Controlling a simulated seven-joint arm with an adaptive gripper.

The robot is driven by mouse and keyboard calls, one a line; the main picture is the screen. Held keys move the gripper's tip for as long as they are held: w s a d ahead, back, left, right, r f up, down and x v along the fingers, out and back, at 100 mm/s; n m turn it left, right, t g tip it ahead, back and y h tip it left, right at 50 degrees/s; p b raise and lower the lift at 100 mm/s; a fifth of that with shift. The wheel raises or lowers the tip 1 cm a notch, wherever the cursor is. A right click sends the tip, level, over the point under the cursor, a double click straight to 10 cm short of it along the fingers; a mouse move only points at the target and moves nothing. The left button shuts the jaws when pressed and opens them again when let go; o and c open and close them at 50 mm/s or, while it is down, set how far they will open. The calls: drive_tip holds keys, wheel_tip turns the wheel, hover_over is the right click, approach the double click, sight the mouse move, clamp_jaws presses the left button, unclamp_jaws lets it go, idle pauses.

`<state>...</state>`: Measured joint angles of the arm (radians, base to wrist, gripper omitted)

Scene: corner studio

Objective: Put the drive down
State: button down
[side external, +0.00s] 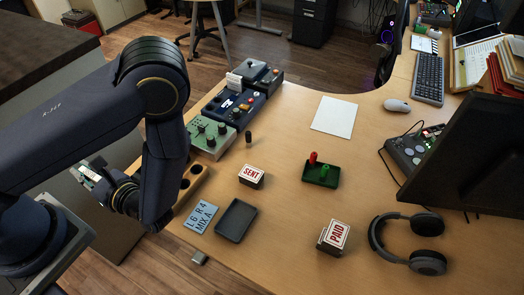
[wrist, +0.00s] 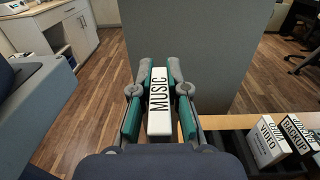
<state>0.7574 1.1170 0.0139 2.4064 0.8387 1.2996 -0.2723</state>
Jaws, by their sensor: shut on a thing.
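A white drive labelled MUSIC (wrist: 159,98) is between the teal-padded fingers of my gripper (wrist: 158,88) in the wrist view. My gripper is shut on it. In the side external view my gripper (side external: 90,172) is at the left, off the desk's left edge, with the white drive partly visible in it. Two more drives, VIDEO (wrist: 267,143) and BACKUP (wrist: 297,135), stand at the lower right of the wrist view, apart from my gripper. I cannot make them out in the side external view, where my arm covers part of the desk edge.
On the desk (side external: 285,215) are a dark empty tray (side external: 236,220), a blue card (side external: 202,217), a SENT block (side external: 251,175), a PAID block (side external: 334,236), headphones (side external: 410,243) and a wooden holder (side external: 192,181). Control boxes (side external: 208,138) line the left edge. A grey panel (wrist: 190,50) stands ahead of my gripper.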

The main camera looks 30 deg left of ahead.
drive_tip(key=s+d+f+n+g+h, duration=0.5)
drive_tip(key=s+d+f+n+g, duration=0.3)
drive_tip(key=g, duration=0.4)
drive_tip(key=s+d+r+n+g+h, duration=0.1)
drive_tip(key=s+d+n+g+h, duration=0.15)
drive_tip(key=d+n+h, duration=0.45)
drive_tip(key=s+d+r+n+g+h, duration=0.1)
drive_tip(key=d+r+n+g+h, duration=0.15)
drive_tip(key=n+h, duration=0.45)
drive_tip(key=w+d+r+n+t+h, duration=0.3)
drive_tip(key=w+n+t+h, duration=0.4)
drive_tip(key=t+h, duration=0.2)
drive_tip(key=w+d+r+n+t+h, duration=0.4)
drive_tip(key=w+n+t+h, duration=0.3)
drive_tip(key=t+h, duration=0.1)
drive_tip(key=w+d+f, duration=0.3)
drive_tip(key=w+f, duration=0.3)
drive_tip(key=w+d+f, duration=0.3)
drive_tip(key=w+f, duration=0.3)
drive_tip(key=f, duration=0.1)
drive_tip(key=shift+w+d+f, duration=0.15)
drive_tip(key=shift+w+d, duration=0.1)
